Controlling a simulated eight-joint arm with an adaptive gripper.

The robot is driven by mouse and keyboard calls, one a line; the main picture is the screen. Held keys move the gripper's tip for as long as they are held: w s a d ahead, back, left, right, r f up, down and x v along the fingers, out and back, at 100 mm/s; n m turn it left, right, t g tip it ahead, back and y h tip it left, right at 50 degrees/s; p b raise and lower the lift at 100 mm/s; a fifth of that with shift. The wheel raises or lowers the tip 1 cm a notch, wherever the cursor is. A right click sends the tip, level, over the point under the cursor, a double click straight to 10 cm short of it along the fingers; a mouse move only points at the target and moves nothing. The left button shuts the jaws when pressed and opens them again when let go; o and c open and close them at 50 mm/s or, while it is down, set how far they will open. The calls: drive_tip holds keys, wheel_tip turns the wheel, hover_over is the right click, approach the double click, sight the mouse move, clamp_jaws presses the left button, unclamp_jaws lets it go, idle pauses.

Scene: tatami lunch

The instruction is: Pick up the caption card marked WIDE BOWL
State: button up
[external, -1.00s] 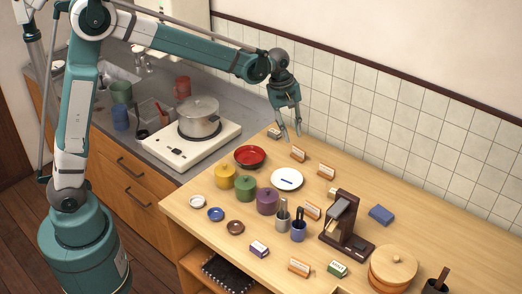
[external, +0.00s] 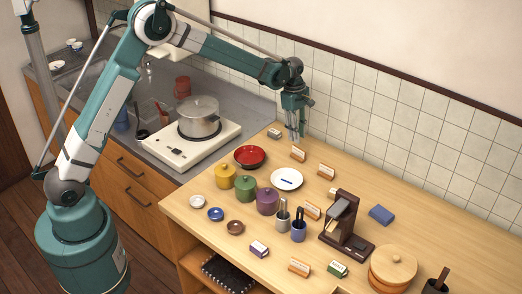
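Several small caption cards in wooden holders stand on the wooden counter. One card (external: 298,154) is at the back, just below my gripper in the picture.
A red bowl (external: 250,156) and a white plate (external: 287,179) lie near the back cards. Lidded pots in yellow (external: 225,176), green (external: 245,189) and purple (external: 267,202) stand in front. A dark brown device (external: 345,222) stands on the right. The tiled wall (external: 345,115) is close behind.

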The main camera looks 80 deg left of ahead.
sight(299, 149)
drive_tip(key=shift+a+f, duration=0.15)
drive_tip(key=shift+a, duration=0.05)
drive_tip(key=shift+w+d+f, duration=0.1)
drive_tip(key=shift+f, duration=0.55)
drive_tip(key=shift+w+d+f, duration=0.1)
drive_tip(key=shift+f, duration=0.5)
drive_tip(key=shift+w+d+f, duration=0.15)
drive_tip(key=shift+f, duration=1.15)
drive_tip(key=shift+w+d+f, duration=0.1)
drive_tip(key=shift+f, duration=1.2)
clamp_jaws()
